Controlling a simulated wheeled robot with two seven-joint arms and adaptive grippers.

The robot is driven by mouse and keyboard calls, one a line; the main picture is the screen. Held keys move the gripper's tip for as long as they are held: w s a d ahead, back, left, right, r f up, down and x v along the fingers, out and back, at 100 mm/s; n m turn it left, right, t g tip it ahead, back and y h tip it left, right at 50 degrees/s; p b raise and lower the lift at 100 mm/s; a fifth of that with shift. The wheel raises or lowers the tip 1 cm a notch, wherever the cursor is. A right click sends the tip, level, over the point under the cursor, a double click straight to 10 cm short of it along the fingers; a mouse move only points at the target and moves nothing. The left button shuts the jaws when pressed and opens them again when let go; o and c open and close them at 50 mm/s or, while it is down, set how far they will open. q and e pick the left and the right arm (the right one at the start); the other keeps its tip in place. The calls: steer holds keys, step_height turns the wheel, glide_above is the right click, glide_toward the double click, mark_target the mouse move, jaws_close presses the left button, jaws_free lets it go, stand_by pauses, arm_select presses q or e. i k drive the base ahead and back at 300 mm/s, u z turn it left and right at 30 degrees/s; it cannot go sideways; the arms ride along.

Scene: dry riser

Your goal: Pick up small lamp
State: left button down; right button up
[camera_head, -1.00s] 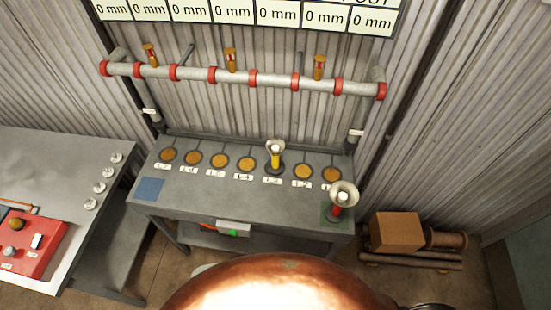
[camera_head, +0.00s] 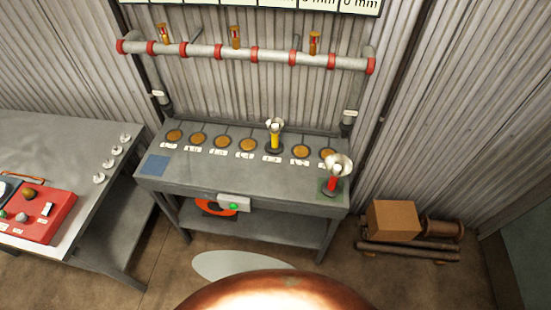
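Two small lamps stand upright on the grey metal table (camera_head: 215,178). One lamp has a yellow body (camera_head: 275,135) and a pale dish-shaped head, and stands in the row of round orange pads. The other lamp has a red body (camera_head: 332,178) and a similar pale head, and stands at the table's front right corner on a dark green patch. The pictures do not show which one is the small lamp of the task. Neither of my grippers shows in the view.
Wall pipe (camera_head: 240,54) with red rings runs behind the table. A left bench (camera_head: 60,150) carries a red control box (camera_head: 38,212) and several white knobs. A cardboard box (camera_head: 393,220) sits by rods and a spool at right. Floor between bench and table is clear.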

mark_target(274, 125)
steer(key=z, duration=0.05)
steer(key=k, duration=0.65)
steer(key=u, duration=0.95)
steer(key=i, duration=0.85)
steer(key=u, duration=0.5)
steer(key=i, duration=0.8)
steer(key=z, duration=0.65)
steer(key=i, duration=0.65)
steer(key=z, duration=0.75)
